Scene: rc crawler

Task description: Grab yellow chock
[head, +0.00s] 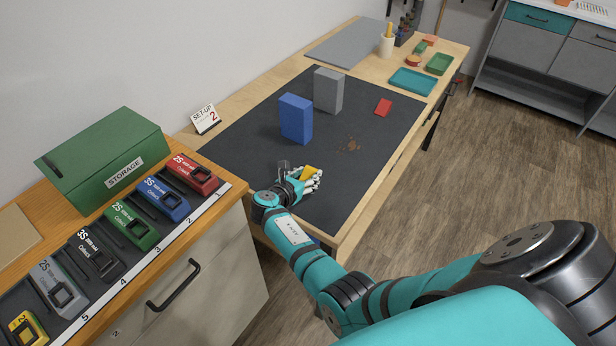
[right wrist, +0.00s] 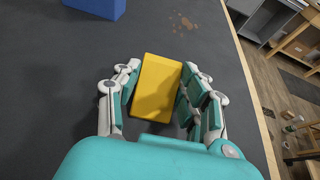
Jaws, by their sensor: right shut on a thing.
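The yellow chock (right wrist: 158,84) is a plain yellow block between the fingers of my right gripper (right wrist: 160,92) in the right wrist view. The fingers are shut on it from both sides. In the head view the yellow chock (head: 312,172) shows small at my right gripper (head: 306,180), over the near part of the dark mat (head: 250,150). I cannot tell whether it touches the mat. My left gripper is not in view.
A blue block (head: 296,119) and a grey block (head: 328,90) stand upright on the mat beyond my gripper. A red piece (head: 383,107) and brown crumbs (head: 349,143) lie to the right. A green storage box (head: 105,160) and several battery packs are on the left bench.

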